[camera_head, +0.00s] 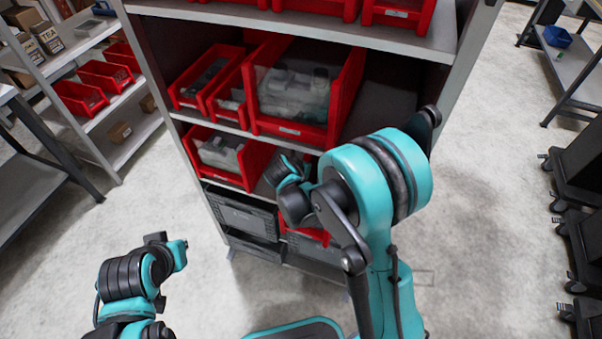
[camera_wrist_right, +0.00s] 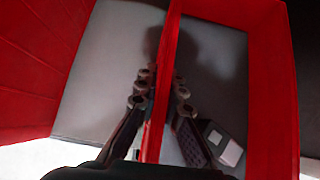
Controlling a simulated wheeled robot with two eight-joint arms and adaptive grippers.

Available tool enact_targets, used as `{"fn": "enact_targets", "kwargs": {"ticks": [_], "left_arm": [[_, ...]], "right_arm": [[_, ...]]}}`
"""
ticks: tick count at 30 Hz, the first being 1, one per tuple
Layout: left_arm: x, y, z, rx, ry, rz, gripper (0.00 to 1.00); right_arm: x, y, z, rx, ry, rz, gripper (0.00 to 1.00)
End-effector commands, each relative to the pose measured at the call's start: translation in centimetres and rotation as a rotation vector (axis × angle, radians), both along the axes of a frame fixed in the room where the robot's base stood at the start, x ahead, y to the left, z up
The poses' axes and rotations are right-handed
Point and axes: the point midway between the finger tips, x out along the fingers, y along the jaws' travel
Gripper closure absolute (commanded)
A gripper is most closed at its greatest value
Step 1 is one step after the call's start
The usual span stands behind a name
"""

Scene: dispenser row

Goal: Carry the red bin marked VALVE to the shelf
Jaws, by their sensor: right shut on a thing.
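In the right wrist view my right gripper (camera_wrist_right: 165,82) is shut on the wall of a red bin (camera_wrist_right: 272,85), one finger on each side of the wall. A grey and white item (camera_wrist_right: 220,145) lies inside that bin. In the head view my right arm reaches to the rack, and its wrist (camera_head: 297,203) is at the lower bin level; the fingers and most of the held bin are hidden there. No VALVE marking is readable.
The rack's shelf (camera_head: 385,110) holds several red bins, including a large one with clear bags (camera_head: 295,92) and one at the lower left (camera_head: 225,155). Dark grey crates (camera_head: 240,213) are below. A side shelf with red bins (camera_head: 80,97) stands left.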

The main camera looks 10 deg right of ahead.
Motion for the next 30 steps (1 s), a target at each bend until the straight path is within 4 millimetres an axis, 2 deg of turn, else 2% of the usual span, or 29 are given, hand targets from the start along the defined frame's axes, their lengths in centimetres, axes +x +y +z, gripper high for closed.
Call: {"fn": "enact_targets", "kwargs": {"ticks": [3,7,20,21,23,30], "left_arm": [[0.0,0.0,-0.4,0.0,0.0,0.0,1.0],[0.0,0.0,-1.1,0.0,0.0,0.0,1.0],[0.0,0.0,-1.4,0.0,0.0,0.0,1.0],[0.0,0.0,-1.4,0.0,0.0,0.0,1.0],[0.0,0.0,-1.3,0.0,0.0,0.0,1.0],[0.0,0.0,-1.3,0.0,0.0,0.0,1.0]], "right_arm": [[0.9,-0.7,-0.1,-0.001,0.0,-0.002,1.0],[0.8,-0.6,-1.4,-0.001,0.0,0.001,1.0],[0.8,-0.5,-1.7,-0.001,0.0,0.001,1.0],[0.8,-0.5,-1.8,0.001,0.0,-0.001,0.87],[0.8,-0.5,-1.7,0.001,0.0,-0.001,0.72],[0.8,-0.5,-1.7,0.001,0.0,-0.001,0.72]]}}
